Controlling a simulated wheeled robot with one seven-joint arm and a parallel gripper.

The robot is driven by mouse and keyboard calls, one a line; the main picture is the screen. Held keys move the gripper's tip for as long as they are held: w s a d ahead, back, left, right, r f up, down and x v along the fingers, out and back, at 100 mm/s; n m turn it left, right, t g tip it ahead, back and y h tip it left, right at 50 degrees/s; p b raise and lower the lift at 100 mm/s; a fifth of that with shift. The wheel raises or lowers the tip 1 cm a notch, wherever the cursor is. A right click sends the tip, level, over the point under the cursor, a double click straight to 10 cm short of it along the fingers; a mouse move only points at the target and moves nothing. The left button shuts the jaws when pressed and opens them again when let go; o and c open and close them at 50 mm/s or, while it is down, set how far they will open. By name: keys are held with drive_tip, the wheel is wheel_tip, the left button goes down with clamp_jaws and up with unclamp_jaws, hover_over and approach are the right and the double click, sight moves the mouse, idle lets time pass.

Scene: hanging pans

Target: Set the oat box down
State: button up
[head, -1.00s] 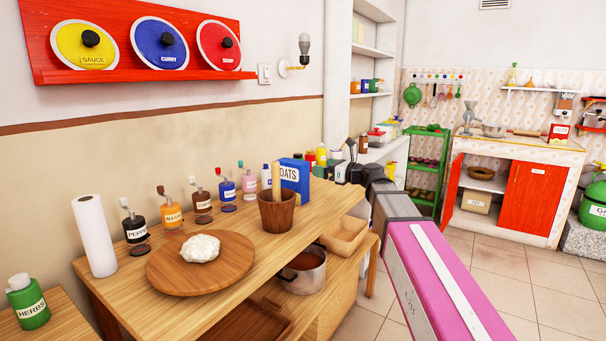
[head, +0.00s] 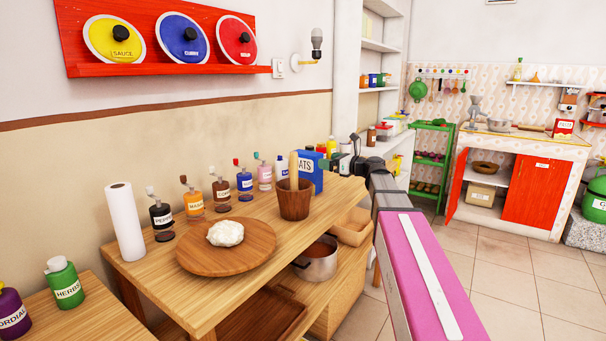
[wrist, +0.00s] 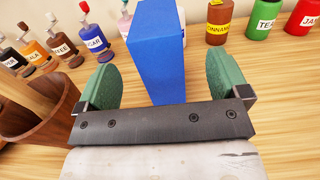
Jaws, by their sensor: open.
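The blue oat box (head: 307,168) stands upright on the wooden table, behind the brown wooden pot in the head view, which hides part of it. In the wrist view the blue box (wrist: 156,50) stands between the green fingers of my gripper (wrist: 162,85). The fingers are open, with a gap to the box on each side. In the head view my gripper (head: 343,160) is small and dark beside the box, at the table's far end, so its fingers are hard to make out there.
The brown pot (head: 294,200) is close in front of the box. A row of labelled bottles (head: 221,190) lines the wall side. A round board (head: 190,252) carries a white lump (head: 226,233). In the wrist view a cinnamon jar (wrist: 219,22) and other jars stand beyond the box.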

sight(312, 157)
drive_tip(key=x, duration=0.8)
drive_tip(key=shift+s+a, duration=0.1)
clamp_jaws()
